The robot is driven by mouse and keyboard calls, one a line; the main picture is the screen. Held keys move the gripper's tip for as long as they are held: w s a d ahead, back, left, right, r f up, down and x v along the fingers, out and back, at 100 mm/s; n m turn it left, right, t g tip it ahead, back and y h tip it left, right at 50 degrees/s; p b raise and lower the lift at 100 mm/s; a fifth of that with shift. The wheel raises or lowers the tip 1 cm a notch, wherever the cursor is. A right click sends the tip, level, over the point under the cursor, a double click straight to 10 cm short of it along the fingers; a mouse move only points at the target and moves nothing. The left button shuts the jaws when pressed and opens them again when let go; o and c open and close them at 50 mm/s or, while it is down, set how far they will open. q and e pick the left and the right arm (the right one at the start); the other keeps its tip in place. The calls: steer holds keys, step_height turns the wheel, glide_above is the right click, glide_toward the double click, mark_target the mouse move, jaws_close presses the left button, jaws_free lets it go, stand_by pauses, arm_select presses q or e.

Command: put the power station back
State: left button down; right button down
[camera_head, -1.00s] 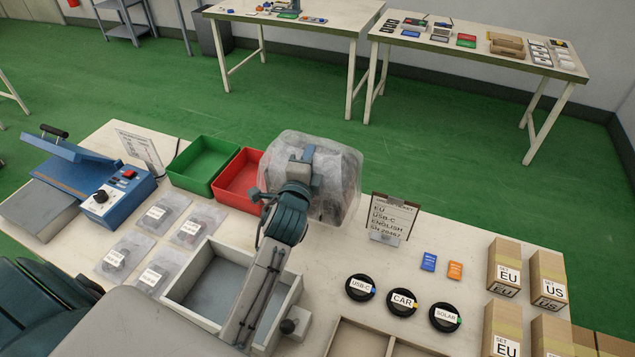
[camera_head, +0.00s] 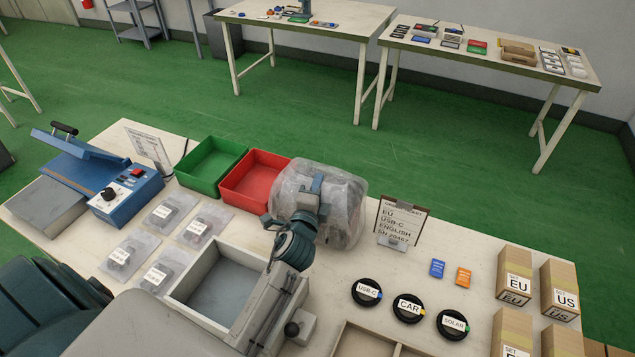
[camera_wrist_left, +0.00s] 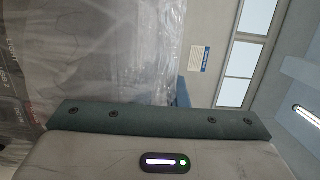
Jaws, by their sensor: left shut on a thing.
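The power station (camera_head: 345,210) is a bulky grey block wrapped in a clear wrinkled plastic bag, over the middle of the near table. My left gripper (camera_head: 316,190) is shut on it from the near side, and the wrist and fingers hide part of its front. I cannot tell whether its underside touches the table. In the left wrist view the wrapped power station (camera_wrist_left: 100,50) fills the upper left, with blurred print under the plastic, against a gripper finger with a dark green pad. My right gripper is not in view.
A red bin (camera_head: 257,180) and a green bin (camera_head: 210,165) stand left of the power station. A ticket stand (camera_head: 402,222) is close on its right. A grey open tray (camera_head: 218,295) lies nearer. Cable coils (camera_head: 408,308) and boxed sets (camera_head: 515,275) are to the right.

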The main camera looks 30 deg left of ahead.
arm_select(q)
steer(key=shift+r, duration=0.35)
steer(key=c, duration=1.7)
jaws_free()
steer(key=shift+f, duration=0.35)
steer(key=shift+o, duration=1.2)
steer(key=shift+s, duration=0.1)
steer(key=shift+s+r, duration=0.1)
steer(key=shift+r, duration=0.05)
steer(key=b+v, duration=0.1)
steer(key=v, duration=1.1)
steer(key=shift+b, duration=0.4)
